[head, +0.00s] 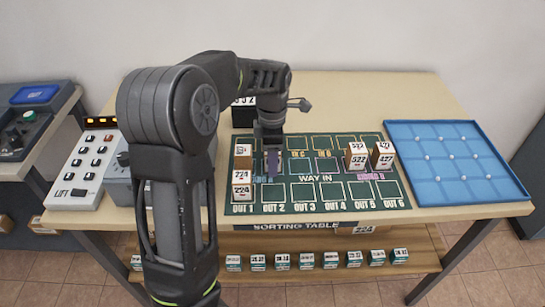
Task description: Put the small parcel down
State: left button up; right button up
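My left arm comes in across the left of the table, and my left gripper (272,165) points down at the green sorting mat (300,192), over its left part. The fingers are small and partly covered by the wrist, so I cannot tell whether they hold a small parcel. White-fronted parcels marked 224 (242,191) and what looks like 274 (242,175) stand at the mat's left edge by OUT 1. Parcels 522 (357,160) and 427 (382,158) stand on the right of the mat. My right gripper is out of view.
A blue tray (450,160) lies right of the mat. A lift control panel (84,170) stands at the left. Several small parcels (308,262) line the shelf below. The mat's middle columns look clear.

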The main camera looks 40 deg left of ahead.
pick_arm(q)
jog(key=shift+o, duration=0.4)
jog(key=shift+r, duration=0.25)
notch_tip(320, 180, up, 12)
jog(key=shift+f, duration=0.1)
dwell(0.6)
